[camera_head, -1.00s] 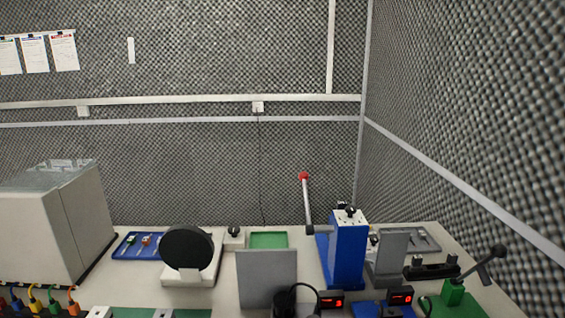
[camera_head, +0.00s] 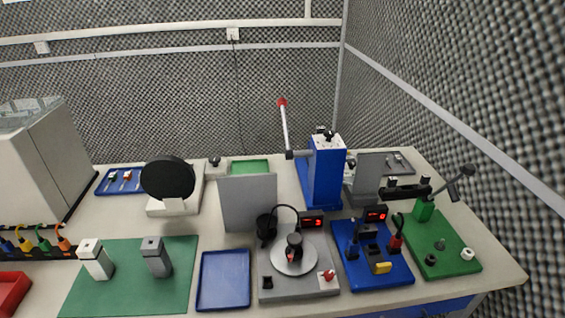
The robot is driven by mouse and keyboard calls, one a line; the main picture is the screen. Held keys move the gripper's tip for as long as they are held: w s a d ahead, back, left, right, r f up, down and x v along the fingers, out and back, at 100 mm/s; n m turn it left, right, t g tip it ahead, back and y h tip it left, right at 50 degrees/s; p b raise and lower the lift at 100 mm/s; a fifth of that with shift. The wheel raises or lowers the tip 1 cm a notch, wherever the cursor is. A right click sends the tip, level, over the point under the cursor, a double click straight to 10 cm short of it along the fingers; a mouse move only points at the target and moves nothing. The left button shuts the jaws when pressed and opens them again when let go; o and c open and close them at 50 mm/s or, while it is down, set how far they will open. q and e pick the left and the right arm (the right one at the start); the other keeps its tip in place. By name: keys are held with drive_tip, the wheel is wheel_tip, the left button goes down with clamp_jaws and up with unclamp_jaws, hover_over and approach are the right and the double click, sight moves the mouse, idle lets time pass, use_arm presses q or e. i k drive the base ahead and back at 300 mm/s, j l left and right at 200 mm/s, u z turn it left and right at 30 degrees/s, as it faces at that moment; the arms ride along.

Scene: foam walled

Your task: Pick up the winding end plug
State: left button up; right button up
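I cannot tell for certain which part is the winding end plug. A small black and red part (camera_head: 294,246) stands upright on a round light disc on the grey fixture (camera_head: 296,289). Small dark and white round parts (camera_head: 467,253) sit on the green plate (camera_head: 456,256) at the right. Plug-like black and red parts (camera_head: 395,243) stand on the blue fixture (camera_head: 394,279). Two small parts, one green-tipped and one red-tipped, lie in the blue tray (camera_head: 104,188) at the back left. Neither of my grippers is in view.
An empty blue tray (camera_head: 223,281) lies left of the grey fixture. A green mat (camera_head: 132,297) carries two upright blocks. A blue press (camera_head: 326,172) with a red-knobbed lever stands at the back. Coloured leads (camera_head: 43,243) hang near the grey cabinet (camera_head: 32,165).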

sight(298, 228)
drive_tip(key=l+u, duration=0.2)
drive_tip(key=u, duration=0.15)
drive_tip(key=l+u, duration=0.15)
drive_tip(key=u, duration=0.25)
drive_tip(key=l+u, duration=0.2)
drive_tip(key=u, duration=0.15)
